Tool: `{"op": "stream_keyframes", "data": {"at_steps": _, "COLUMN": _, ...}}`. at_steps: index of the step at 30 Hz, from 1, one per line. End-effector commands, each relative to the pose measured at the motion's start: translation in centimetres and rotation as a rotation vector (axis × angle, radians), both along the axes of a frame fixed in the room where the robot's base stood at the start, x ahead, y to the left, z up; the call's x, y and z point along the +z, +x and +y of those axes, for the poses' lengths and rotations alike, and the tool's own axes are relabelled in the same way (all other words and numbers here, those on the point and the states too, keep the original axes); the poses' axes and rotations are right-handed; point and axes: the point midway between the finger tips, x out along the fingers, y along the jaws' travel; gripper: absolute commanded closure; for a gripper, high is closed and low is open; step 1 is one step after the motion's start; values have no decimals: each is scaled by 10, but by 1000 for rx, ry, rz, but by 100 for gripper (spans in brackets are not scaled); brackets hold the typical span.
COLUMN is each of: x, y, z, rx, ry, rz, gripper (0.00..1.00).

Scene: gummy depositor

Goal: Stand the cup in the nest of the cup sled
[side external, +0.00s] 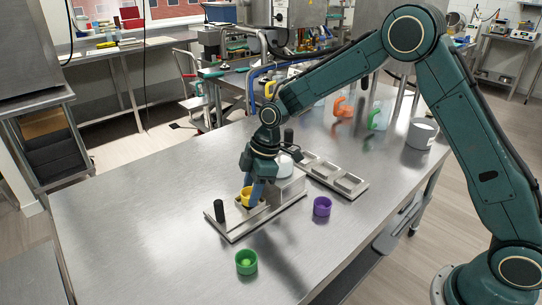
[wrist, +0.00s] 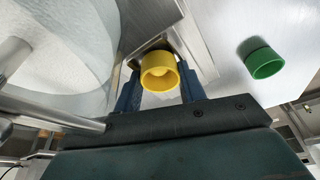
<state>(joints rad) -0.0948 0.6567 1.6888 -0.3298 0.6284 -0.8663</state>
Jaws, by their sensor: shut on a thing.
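The yellow cup (side external: 246,195) is between the fingers of my gripper (side external: 254,199), which is shut on it. It is over or at the metal cup sled (side external: 234,233), right of the sled's black knob (side external: 219,210). In the wrist view the yellow cup (wrist: 159,72) sits between the two blue fingers of my gripper (wrist: 160,88), its open mouth facing the camera. The nest is hidden behind the cup and fingers, so I cannot tell whether the cup is seated in it.
A green cup (side external: 246,262) stands in front of the sled and a purple cup (side external: 322,206) to its right. The depositor's metal block (side external: 287,190) is close beside my gripper. A mould tray (side external: 335,175) lies behind. The table's left side is clear.

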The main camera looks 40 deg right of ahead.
Motion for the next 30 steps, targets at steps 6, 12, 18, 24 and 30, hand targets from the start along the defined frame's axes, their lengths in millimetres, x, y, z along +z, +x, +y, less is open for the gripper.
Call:
{"op": "stream_keyframes", "data": {"at_steps": 6, "x": 1, "y": 0, "z": 0, "rx": 1, "ry": 0, "rz": -2, "gripper": 34}}
{"op": "stream_keyframes", "data": {"at_steps": 12, "x": 1, "y": 0, "z": 0, "rx": 1, "ry": 0, "rz": -2, "gripper": 34}}
{"op": "stream_keyframes", "data": {"at_steps": 18, "x": 5, "y": 0, "z": -1, "rx": 0, "ry": 1, "rz": -3, "gripper": 34}}
{"op": "stream_keyframes", "data": {"at_steps": 24, "x": 21, "y": -1, "z": -5, "rx": 0, "ry": 2, "rz": -4, "gripper": 34}}
{"op": "stream_keyframes", "data": {"at_steps": 30, "x": 50, "y": -4, "z": -14, "rx": -2, "ry": 2, "rz": -7, "gripper": 34}}
